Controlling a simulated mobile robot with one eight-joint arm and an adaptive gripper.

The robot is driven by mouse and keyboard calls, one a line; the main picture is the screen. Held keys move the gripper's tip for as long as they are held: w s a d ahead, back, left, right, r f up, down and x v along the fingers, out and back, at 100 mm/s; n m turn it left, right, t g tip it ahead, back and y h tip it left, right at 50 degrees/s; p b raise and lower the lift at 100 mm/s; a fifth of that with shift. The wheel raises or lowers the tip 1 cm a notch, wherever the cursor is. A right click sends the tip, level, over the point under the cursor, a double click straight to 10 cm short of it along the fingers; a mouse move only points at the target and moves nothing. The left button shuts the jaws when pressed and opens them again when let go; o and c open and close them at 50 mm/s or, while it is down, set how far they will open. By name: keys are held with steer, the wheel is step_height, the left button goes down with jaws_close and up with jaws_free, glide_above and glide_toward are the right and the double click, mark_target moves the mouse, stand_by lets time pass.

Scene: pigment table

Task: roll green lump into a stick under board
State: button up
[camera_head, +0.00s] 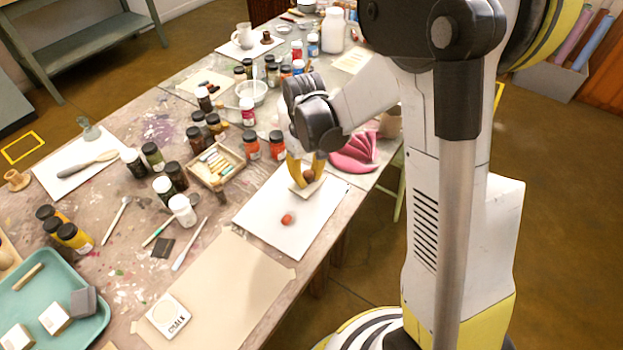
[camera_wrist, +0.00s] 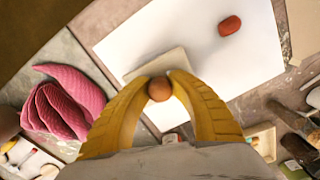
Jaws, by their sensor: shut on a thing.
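My gripper (camera_head: 307,175) is shut on the round brown knob (camera_wrist: 159,89) of a small pale board (camera_wrist: 152,66). The board also shows under the fingers in the head view (camera_head: 303,190). It is over the far part of a white sheet (camera_head: 262,205); I cannot tell whether it touches the sheet. A small rounded lump (camera_head: 287,219) lies on the sheet, apart from the board and nearer the front. It looks red, not green, and shows at the top right in the wrist view (camera_wrist: 230,25). I see no green lump.
A pink folded cloth (camera_head: 354,153) lies right of the sheet. An open wooden box of sticks (camera_head: 217,167) and several jars stand to its left. A tan sheet (camera_head: 228,288) and a teal tray (camera_head: 60,280) lie nearer the front. The sheet around the lump is clear.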

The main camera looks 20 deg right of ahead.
mark_target(321, 196)
steer(key=shift+w+a+f, duration=0.1)
steer(key=shift+w+a, duration=0.3)
steer(key=shift+w, duration=0.15)
jaws_close()
steer(key=shift+s+d+f, duration=0.1)
steer(key=shift+s+d, duration=0.4)
steer(key=shift+s, duration=0.25)
steer(key=shift+s+d+r, duration=0.1)
steer(key=shift+s+d, duration=0.45)
steer(key=shift+s, duration=0.25)
steer(key=shift+s+d+f, duration=0.1)
steer(key=shift+s+d, duration=0.4)
steer(key=shift+s, duration=0.25)
steer(key=shift+w+a, duration=0.4)
steer(key=shift+w, duration=0.2)
steer(key=shift+w+a, duration=0.4)
steer(key=shift+w, duration=0.2)
steer(key=shift+r+p, duration=3)
steer(key=shift+r, duration=1.05)
steer(key=shift+f, duration=0.15)
